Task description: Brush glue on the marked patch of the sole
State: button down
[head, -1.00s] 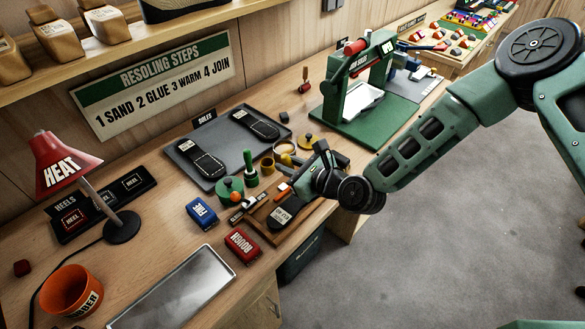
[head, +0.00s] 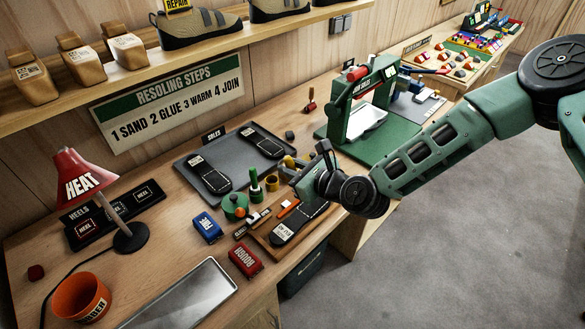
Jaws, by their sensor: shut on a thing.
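A dark sole (head: 283,233) with a white label lies on a wooden board (head: 262,240) at the front of the bench. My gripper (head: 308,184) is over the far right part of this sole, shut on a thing. Its jaws and wrist hide most of the held thing, so I cannot tell its shape or whether it touches the sole. The marked patch cannot be made out. A green round pot (head: 234,207), a green-handled upright tool (head: 254,181) and a yellow jar (head: 271,183) stand just left of the gripper.
A grey tray with two soles (head: 196,152) lies behind. A red heat lamp (head: 82,178) and orange bin (head: 80,300) are at left. A green press (head: 385,140) stands behind my arm.

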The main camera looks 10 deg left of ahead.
dwell(0.5)
jog(key=shift+s+d+f+b, duration=0.2)
jog(key=shift+d+f+b, duration=0.15)
jog(key=shift+f+b, duration=0.1)
